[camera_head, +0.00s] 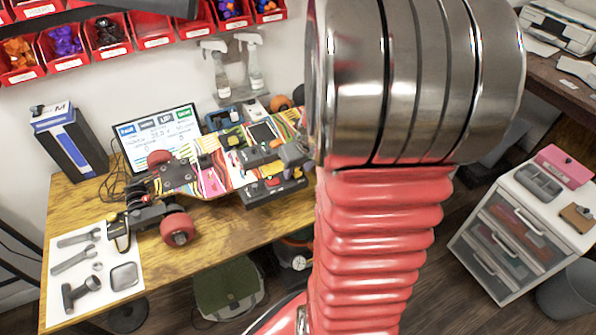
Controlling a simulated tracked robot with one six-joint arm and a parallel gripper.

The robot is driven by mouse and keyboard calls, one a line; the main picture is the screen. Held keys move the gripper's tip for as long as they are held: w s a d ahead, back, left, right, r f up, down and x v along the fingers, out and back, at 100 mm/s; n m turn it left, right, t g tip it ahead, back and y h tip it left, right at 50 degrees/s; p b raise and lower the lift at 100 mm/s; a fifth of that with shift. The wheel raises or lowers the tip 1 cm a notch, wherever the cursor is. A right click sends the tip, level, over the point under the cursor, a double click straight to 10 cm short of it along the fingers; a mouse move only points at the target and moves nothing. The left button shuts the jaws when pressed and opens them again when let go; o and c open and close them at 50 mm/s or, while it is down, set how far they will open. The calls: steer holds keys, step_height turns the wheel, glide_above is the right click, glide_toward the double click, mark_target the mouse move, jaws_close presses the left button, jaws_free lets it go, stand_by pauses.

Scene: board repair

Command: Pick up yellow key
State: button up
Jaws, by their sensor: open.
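I cannot clearly make out a yellow key. Small yellow pieces (233,140) show among the parts on the colourful skateboard (205,178) on the wooden table, too small to tell what they are. A yellow-and-black item (119,233) lies at the table's left, near the skateboard's front wheel. My large red and metal arm fills the middle and right of the view and hides the table's right end. My gripper does not show.
A white sheet (130,250) with grey tools lies at the table's left front. Red bins (107,35) hang on the wall. A drawer cabinet (520,235) stands at right.

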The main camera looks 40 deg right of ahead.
steer(key=shift+c, duration=0.2)
jaws_close()
stand_by(0.4)
